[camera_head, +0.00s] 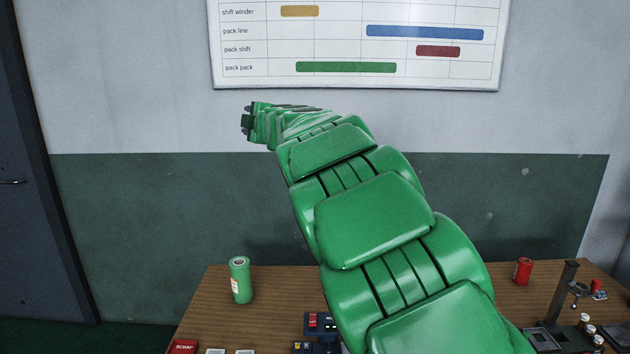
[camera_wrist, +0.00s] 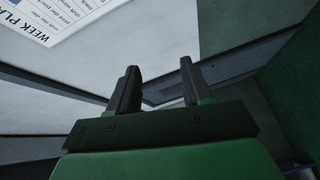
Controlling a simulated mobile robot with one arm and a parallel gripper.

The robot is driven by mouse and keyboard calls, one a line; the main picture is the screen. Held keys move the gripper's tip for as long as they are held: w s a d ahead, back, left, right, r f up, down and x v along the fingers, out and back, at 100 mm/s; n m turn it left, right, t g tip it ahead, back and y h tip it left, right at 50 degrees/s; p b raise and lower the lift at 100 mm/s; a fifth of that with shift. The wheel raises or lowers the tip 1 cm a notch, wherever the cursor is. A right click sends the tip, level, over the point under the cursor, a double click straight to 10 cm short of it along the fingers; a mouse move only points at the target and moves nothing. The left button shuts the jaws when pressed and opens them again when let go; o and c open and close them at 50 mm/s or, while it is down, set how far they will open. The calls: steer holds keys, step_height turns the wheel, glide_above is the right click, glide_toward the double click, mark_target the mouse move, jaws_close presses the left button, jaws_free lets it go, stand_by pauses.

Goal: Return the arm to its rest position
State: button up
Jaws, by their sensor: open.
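My green segmented arm rises from the lower right of the head view and bends to the left above the table. My gripper (camera_head: 246,121) is at its far end, high in front of the wall and pointing left. In the wrist view my gripper (camera_wrist: 158,88) shows two dark fingers standing apart with nothing between them. The gripper is open, empty and well clear of the table. The lower part of the arm hides the middle of the tabletop.
The brown wooden table (camera_head: 262,320) bears a green can (camera_head: 240,280) at left, a red can (camera_head: 523,271) at right, and a dark stand (camera_head: 562,292). A red scrap box (camera_head: 183,347) sits front left. A planning board (camera_head: 355,84) hangs above; a dark door (camera_head: 30,200) is left.

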steer(key=s+d+m+t+h, duration=0.1)
steer(key=s+d+m+h, duration=0.1)
steer(key=d+m+h, duration=0.3)
steer(key=s+d+m+h, duration=0.2)
steer(key=s+d+m, duration=0.1)
steer(key=d+m, duration=0.35)
steer(key=s+d+f+m+g+h, duration=0.35)
steer(key=s+d+f+m, duration=0.2)
steer(key=s+f, duration=0.3)
steer(key=s+a+f+m+g+y, duration=0.15)
steer(key=s+f+g, duration=0.35)
steer(key=s, duration=0.7)
steer(key=s+a+f+g+y, duration=0.1)
steer(key=s+a+f+g, duration=0.2)
steer(key=s+f, duration=0.6)
steer(key=s+a+f+m+g+y, duration=0.15)
steer(key=s+f+g, duration=0.25)
steer(key=s, duration=1)
steer(key=s+d+f+m+g+h, duration=0.1)
steer(key=s+d+f, duration=0.1)
steer(key=s+d, duration=0.5)
steer(key=s+d+f+g+h, duration=0.1)
steer(key=s+d+f, duration=0.2)
steer(key=d, duration=1)
steer(key=s, duration=0.3)
steer(key=shift+s+d+f+m, duration=0.3)
steer(key=shift+s+d+m, duration=0.1)
steer(key=shift+c, duration=0.5)
